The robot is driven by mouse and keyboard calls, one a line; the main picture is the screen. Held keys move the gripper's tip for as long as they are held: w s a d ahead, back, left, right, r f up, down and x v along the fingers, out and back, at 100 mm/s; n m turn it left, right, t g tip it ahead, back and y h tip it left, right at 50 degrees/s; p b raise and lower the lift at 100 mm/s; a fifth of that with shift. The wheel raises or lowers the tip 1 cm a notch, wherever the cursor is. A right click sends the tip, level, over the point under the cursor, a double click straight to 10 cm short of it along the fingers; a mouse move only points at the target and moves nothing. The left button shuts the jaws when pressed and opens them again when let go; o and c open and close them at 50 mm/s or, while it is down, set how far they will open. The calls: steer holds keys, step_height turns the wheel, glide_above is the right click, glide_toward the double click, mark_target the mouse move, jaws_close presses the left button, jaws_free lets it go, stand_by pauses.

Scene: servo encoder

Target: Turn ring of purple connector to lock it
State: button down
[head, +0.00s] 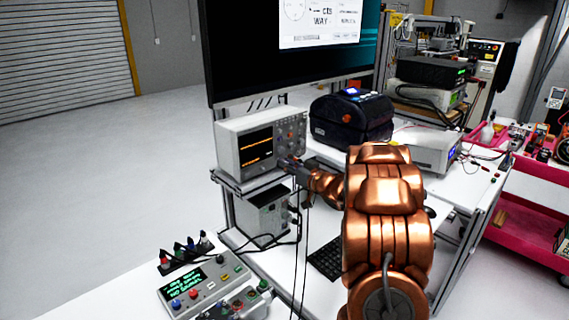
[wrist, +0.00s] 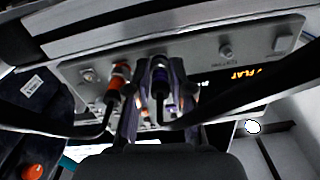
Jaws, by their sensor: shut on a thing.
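The purple connector (wrist: 161,79) sits on the front panel of the oscilloscope (wrist: 75,72), between the fingertips of my gripper (wrist: 159,88). My gripper is shut on it, one finger on each side. A dark cable leaves the connector. The state of its ring is too small to tell. An orange-ringed connector (wrist: 119,78) with its own black cable is plugged in just to the left in the wrist view. In the head view my gripper (head: 291,166) is at the lower right of the oscilloscope (head: 226,147), and the purple connector is hidden there.
The oscilloscope stands on a shelf under a large monitor (head: 290,62). Cables hang below my gripper. A control box (head: 213,284) with buttons and a rack of several coloured connectors (head: 187,252) are at the front left.

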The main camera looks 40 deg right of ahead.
steer(key=shift+m+p, duration=0.4)
steer(key=shift+p, duration=0.1)
steer(key=shift+m, duration=1.1)
steer(key=c, duration=1.3)
jaws_free()
steer(key=s+d, duration=0.1)
steer(key=s, duration=0.8)
steer(key=shift+d, duration=0.1)
